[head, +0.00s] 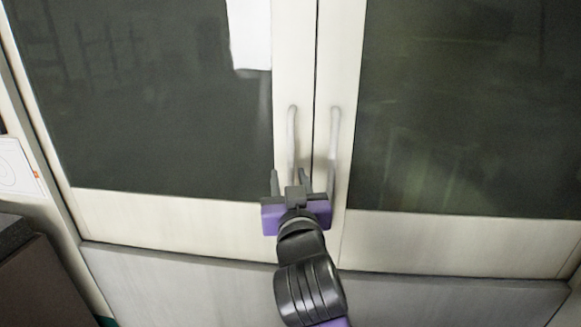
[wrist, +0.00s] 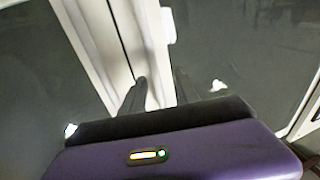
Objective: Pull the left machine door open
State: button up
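The left machine door (head: 150,90) is a dark glass panel in a pale frame, and it appears closed against the right door (head: 460,110). Its slim upright handle (head: 291,130) stands near the centre seam. My gripper (head: 289,178) is at the lower part of this handle, with its purple body below. Its two dark fingers are apart, and the handle's lower end runs down between them in the head view. In the wrist view the open fingers (wrist: 158,92) point at the pale door frame (wrist: 115,45). I cannot tell whether either finger touches the handle.
The right door's handle (head: 333,150) stands close to the right of my gripper. A pale lower panel (head: 200,285) runs under the doors. A dark brown cabinet (head: 45,285) stands at the lower left. A white sheet (head: 249,35) is on the left door.

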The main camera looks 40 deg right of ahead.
aim_at(291, 170)
jog(key=shift+m+g, duration=0.3)
jog(key=shift+g, duration=0.1)
jog(key=x, duration=0.2)
jog(key=f+p+x, duration=0.1)
jog(key=x, duration=0.2)
jog(key=p+x, duration=0.1)
jog(key=x, duration=0.1)
jog(key=shift+d+f, duration=0.25)
jog(key=shift+d, duration=0.4)
grip_shut()
dwell(0.6)
